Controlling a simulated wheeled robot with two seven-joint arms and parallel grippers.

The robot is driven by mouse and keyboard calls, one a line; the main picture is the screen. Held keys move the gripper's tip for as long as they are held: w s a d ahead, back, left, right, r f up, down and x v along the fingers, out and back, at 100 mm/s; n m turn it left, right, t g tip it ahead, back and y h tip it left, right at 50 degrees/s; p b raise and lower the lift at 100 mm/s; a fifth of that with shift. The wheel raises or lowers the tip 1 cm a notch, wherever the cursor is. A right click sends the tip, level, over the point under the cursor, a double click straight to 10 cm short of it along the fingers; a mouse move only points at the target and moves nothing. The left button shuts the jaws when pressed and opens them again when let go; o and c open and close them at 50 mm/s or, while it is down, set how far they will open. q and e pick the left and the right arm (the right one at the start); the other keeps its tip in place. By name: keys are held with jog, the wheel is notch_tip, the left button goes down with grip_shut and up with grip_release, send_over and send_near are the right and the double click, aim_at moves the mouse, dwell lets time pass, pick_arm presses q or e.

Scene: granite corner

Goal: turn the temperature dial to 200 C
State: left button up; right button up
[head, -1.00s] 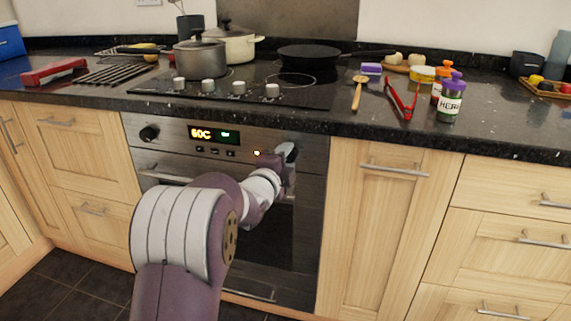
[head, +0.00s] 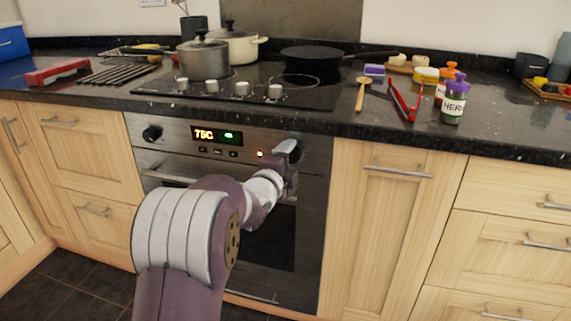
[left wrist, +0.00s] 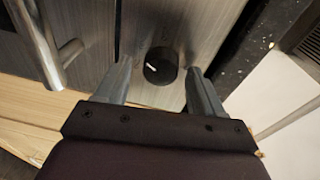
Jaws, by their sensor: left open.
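The oven panel (head: 176,135) has a display (head: 216,134) that reads 75C in orange, with a green light beside it. In the left wrist view a black round dial (left wrist: 160,66) with a white pointer mark sits between the fingers of my left gripper (left wrist: 160,85). The fingers stand apart on either side of it, and I cannot tell if they touch it. In the head view my left gripper (head: 287,152) is at the panel's right end and hides that dial. Another black dial (head: 152,133) is at the panel's left end. My right gripper is not in view.
The oven handle (head: 170,177) runs below the panel, partly behind my arm. The counter above holds a pot (head: 203,59), a black pan (head: 311,57), red tongs (head: 405,102) and a herb jar (head: 453,101). A cupboard handle (head: 397,171) is to the right.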

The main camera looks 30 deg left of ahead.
pick_arm(q)
jog(key=s+d+p, duration=0.1)
jog(key=s+p, duration=0.2)
jog(key=s, duration=0.9)
jog(key=shift+s+d+r, duration=0.25)
jog(key=shift+d+r, duration=0.1)
